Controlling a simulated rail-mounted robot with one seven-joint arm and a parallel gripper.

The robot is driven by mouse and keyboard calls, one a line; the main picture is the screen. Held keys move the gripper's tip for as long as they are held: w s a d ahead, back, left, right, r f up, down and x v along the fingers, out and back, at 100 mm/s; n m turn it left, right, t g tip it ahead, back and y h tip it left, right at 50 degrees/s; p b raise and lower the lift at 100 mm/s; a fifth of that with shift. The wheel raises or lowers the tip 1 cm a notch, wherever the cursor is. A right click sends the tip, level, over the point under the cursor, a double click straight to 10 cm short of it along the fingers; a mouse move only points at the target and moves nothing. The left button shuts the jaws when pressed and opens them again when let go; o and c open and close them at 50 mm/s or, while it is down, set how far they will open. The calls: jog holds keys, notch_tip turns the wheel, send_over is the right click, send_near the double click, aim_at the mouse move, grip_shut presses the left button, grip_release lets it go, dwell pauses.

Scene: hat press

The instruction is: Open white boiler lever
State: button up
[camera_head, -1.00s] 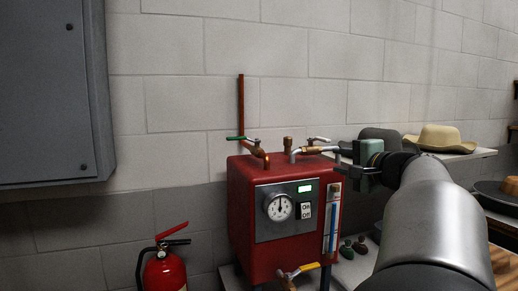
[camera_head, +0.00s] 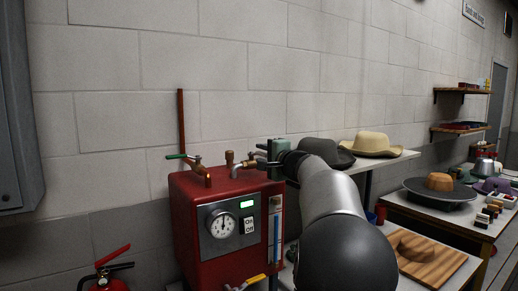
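The red boiler (camera_head: 188,222) stands against the wall at lower left centre, with a gauge and a lit green display on its front. The white lever (camera_head: 250,157) sits on a pipe fitting on the boiler's top right. My gripper (camera_head: 262,157) reaches in from the right over the boiler top, with its fingertips at the white lever's outer end. The fingers and lever overlap at this small size, so I cannot tell whether they touch or whether the gripper is shut. A green lever (camera_head: 177,156) is on the boiler's top left.
A yellow-handled valve (camera_head: 250,282) is low on the boiler front. A fire extinguisher (camera_head: 106,284) stands at lower left. A shelf (camera_head: 400,156) with a dark hat (camera_head: 330,152) and a cream hat (camera_head: 372,144) is behind my arm. A table with hats is at right.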

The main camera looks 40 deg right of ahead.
jog(key=shift+w+d, duration=0.2)
jog(key=shift+w, duration=0.9)
grip_shut()
jog(key=shift+r, duration=0.1)
jog(key=shift+a, duration=0.1)
